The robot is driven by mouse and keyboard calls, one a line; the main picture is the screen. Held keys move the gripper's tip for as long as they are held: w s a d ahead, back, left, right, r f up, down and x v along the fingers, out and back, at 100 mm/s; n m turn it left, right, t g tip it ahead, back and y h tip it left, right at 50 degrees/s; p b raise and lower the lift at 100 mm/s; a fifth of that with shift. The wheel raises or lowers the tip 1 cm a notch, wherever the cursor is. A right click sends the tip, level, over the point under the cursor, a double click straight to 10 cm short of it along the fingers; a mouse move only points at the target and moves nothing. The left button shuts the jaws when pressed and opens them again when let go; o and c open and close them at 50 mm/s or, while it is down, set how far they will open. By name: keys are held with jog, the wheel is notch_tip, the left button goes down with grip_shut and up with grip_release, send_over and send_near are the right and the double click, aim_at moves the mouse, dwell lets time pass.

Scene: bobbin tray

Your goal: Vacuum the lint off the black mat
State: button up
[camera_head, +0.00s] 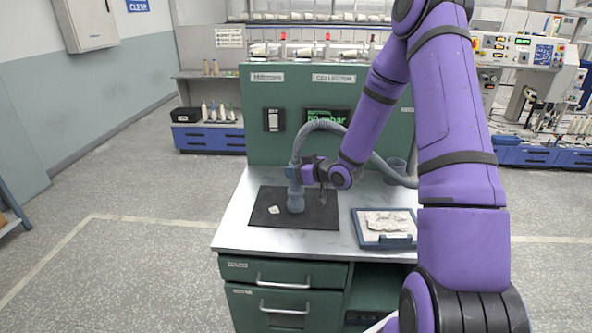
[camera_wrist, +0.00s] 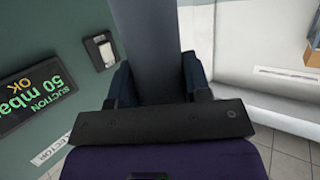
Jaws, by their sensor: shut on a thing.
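The black mat (camera_head: 264,213) lies flat on the left of the metal tabletop. A small white tuft of lint (camera_head: 274,210) rests on it, left of the nozzle. My gripper (camera_head: 296,175) is shut on the blue-grey vacuum nozzle (camera_head: 296,200), which stands upright over the mat. I cannot tell whether its lower end touches the mat. A ribbed grey hose (camera_head: 321,124) rises from its top and arches to the right behind my arm. In the wrist view my gripper (camera_wrist: 160,82) has a finger on each side of the blurred grey nozzle or hose (camera_wrist: 160,45).
A tray (camera_head: 384,241) with whitish lint pieces sits right of the mat. A green panel (camera_head: 260,120) with a switch (camera_head: 274,120) and a display stands behind; the display reads 50 mbar, OK in the wrist view (camera_wrist: 38,98).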

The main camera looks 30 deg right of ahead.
dwell(0.4)
jog(key=w+a, duration=0.4)
jog(key=a, duration=0.2)
jog(key=shift+w, duration=0.25)
dwell(0.6)
jog(key=shift+a, duration=0.1)
dwell(0.7)
